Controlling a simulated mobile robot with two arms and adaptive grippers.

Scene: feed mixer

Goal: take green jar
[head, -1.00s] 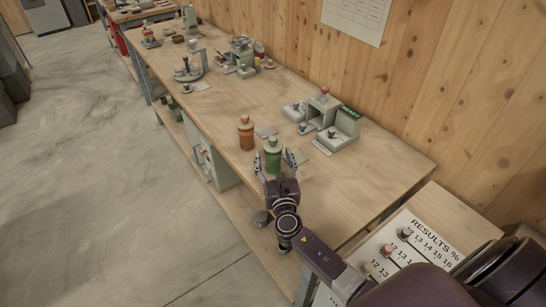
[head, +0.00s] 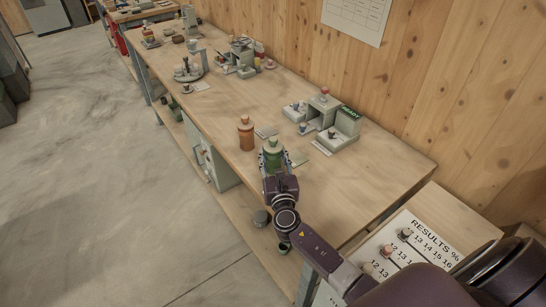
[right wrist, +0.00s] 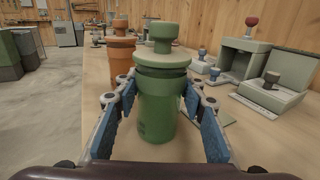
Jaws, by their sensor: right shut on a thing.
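The green jar (head: 273,153) stands upright on the wooden workbench (head: 352,188), near its front edge. My right gripper (head: 273,161) has its two fingers on either side of the jar and is shut on it. In the right wrist view the green jar (right wrist: 161,95) fills the space between the blue-padded fingers. An orange jar (head: 246,132) stands just behind and left of it; it also shows in the right wrist view (right wrist: 121,52). My left gripper is not in view.
A grey device with a READY sign (head: 340,130) stands against the wall, right of the jars. A results board (head: 415,250) with several pegs is at the lower right.

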